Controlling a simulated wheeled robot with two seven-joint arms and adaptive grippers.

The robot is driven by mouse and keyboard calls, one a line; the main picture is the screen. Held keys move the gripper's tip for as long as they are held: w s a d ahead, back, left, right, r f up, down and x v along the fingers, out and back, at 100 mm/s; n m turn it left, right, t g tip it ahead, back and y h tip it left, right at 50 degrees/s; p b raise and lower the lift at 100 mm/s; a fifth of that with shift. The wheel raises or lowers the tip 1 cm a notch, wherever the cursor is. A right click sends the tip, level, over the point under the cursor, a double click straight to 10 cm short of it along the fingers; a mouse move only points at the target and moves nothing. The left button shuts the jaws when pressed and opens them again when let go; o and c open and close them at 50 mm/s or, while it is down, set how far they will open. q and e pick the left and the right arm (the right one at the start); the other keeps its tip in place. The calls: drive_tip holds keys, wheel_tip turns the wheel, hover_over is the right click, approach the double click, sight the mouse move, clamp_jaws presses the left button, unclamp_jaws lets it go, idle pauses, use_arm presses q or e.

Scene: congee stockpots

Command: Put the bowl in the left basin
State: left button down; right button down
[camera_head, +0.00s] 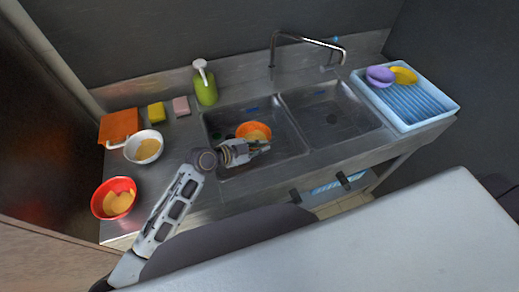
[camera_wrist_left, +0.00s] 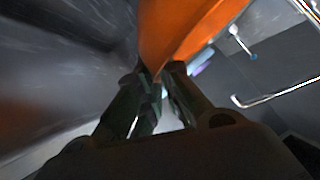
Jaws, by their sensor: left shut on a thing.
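An orange bowl (camera_head: 254,131) is over the left basin (camera_head: 215,125) of the steel sink in the head view. Its inside looks yellowish. My left gripper (camera_head: 262,145) is shut on the near edge of this bowl. In the left wrist view the orange bowl (camera_wrist_left: 180,35) rises from between the fingers of the left gripper (camera_wrist_left: 158,70). I cannot tell whether the bowl touches the basin floor. My right gripper is not in view.
Left of the sink are a red bowl (camera_head: 117,199), a white-handled pan (camera_head: 144,147), an orange cloth (camera_head: 119,126), two sponges (camera_head: 156,113) and a green soap bottle (camera_head: 205,88). The right basin (camera_head: 330,113) looks empty. A blue dish rack (camera_head: 410,102) stands right.

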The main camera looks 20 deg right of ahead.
use_arm(q)
drive_tip(key=shift+f, duration=0.9)
drive_tip(key=shift+f+b, duration=0.6)
drive_tip(key=shift+b, duration=0.1)
drive_tip(key=c, duration=1.6)
unclamp_jaws()
drive_tip(key=shift+r, duration=0.15)
